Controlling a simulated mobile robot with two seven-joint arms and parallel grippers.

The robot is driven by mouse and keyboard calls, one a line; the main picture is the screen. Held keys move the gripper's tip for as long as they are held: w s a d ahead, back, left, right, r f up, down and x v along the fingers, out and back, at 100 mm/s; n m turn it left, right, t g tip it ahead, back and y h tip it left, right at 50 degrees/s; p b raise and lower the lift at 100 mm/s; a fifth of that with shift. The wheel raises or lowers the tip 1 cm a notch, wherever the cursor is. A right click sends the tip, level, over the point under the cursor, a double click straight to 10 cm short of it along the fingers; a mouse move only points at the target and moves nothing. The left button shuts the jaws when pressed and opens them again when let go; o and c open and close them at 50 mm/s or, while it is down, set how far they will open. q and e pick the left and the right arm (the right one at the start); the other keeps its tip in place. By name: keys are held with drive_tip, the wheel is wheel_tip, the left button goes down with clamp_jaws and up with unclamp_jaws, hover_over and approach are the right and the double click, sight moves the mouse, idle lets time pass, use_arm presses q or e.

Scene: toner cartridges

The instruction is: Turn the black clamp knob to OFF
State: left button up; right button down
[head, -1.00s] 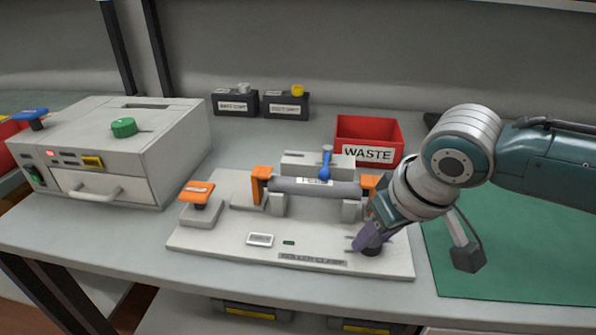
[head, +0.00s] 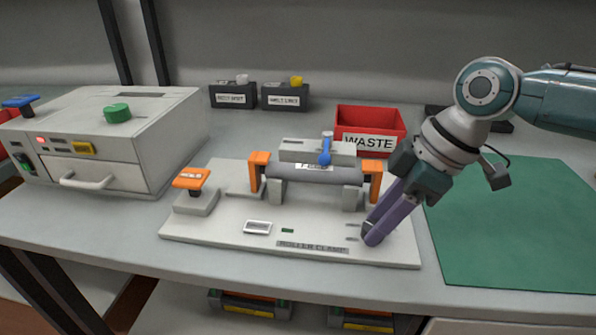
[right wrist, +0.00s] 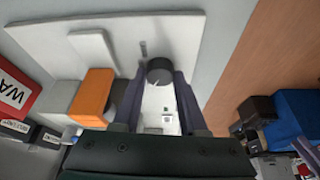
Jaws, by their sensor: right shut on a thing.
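The black clamp knob (right wrist: 160,70) sits between the two purple fingers of my right gripper (right wrist: 159,82) in the right wrist view. In the head view, my right gripper (head: 372,234) reaches down and left to the front right corner of the light roller clamp board (head: 220,230), shut on the knob. Its fingers hide most of the knob there. Small dark marks (head: 353,238) show on the board just left of the fingertips; their lettering is too small to read. My left gripper is not in view.
The grey roller (head: 315,176) lies between orange clamps, with a blue-tipped lever (head: 325,158) behind it. The red WASTE bin (head: 370,122) stands behind. A grey machine (head: 150,150) stands at left. The green mat (head: 510,220) at right is clear.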

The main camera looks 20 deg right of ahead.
drive_tip(key=n+b, duration=0.1)
drive_tip(key=n, duration=0.1)
drive_tip(key=n+g+b, duration=0.1)
drive_tip(key=n+b, duration=0.1)
drive_tip(key=n+g+y+b, duration=0.1)
drive_tip(key=b, duration=0.1)
drive_tip(key=shift+w+f+n, duration=0.2)
drive_tip(key=shift+f+n, duration=0.05)
drive_tip(key=shift+n, duration=0.15)
drive_tip(key=n+g+b, duration=0.1)
drive_tip(key=n+b, duration=0.2)
drive_tip(key=shift+d+r+n+g+b, duration=0.15)
drive_tip(key=shift+n+g+b, duration=0.25)
drive_tip(key=shift+n+b, duration=0.45)
drive_tip(key=shift+c, duration=2.2)
unclamp_jaws()
drive_tip(key=shift+r, duration=0.1)
drive_tip(key=p+v, duration=0.1)
drive_tip(key=v, duration=0.9)
drive_tip(key=shift+a, duration=0.2)
